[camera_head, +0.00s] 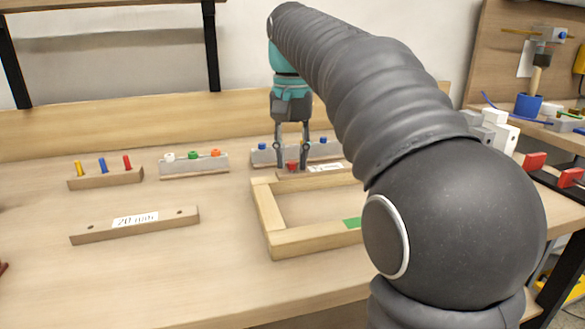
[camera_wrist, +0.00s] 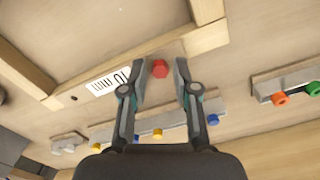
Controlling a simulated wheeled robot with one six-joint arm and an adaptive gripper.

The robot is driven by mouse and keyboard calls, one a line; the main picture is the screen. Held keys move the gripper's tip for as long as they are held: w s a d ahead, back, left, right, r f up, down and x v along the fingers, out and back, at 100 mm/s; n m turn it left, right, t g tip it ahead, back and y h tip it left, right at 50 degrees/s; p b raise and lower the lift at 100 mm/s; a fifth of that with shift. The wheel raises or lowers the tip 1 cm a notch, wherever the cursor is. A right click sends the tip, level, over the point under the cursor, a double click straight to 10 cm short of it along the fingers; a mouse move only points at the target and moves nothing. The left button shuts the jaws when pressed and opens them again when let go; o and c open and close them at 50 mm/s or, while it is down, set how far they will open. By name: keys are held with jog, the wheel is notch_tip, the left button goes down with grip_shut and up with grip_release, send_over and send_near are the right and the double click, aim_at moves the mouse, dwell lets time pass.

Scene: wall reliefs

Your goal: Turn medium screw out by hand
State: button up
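A red hex-headed screw (camera_wrist: 160,68) stands at one end of a wooden strip labelled "10 mm" (camera_wrist: 78,97). In the head view, the red screw (camera_head: 292,166) is between and just below my fingertips. My gripper (camera_head: 291,152) points down over it. In the wrist view, my gripper's fingers (camera_wrist: 160,66) are open on either side of the red head, with a small gap visible on each side. The screw's shaft is hidden. No marking shows which screw is the medium one.
A wooden frame (camera_head: 265,212) lies close in front. A grey strip (camera_head: 265,158) with blue and yellow heads is just behind. A grey strip with white, green and orange heads (camera_head: 194,168), a peg block (camera_head: 105,180) and a "20 mm" strip (camera_head: 90,231) are left.

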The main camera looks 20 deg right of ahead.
jog(key=m, duration=0.8)
jog(key=shift+m, duration=0.3)
jog(key=m, duration=0.8)
jog(key=shift+m, duration=0.3)
grip_shut()
jog(key=n, duration=0.5)
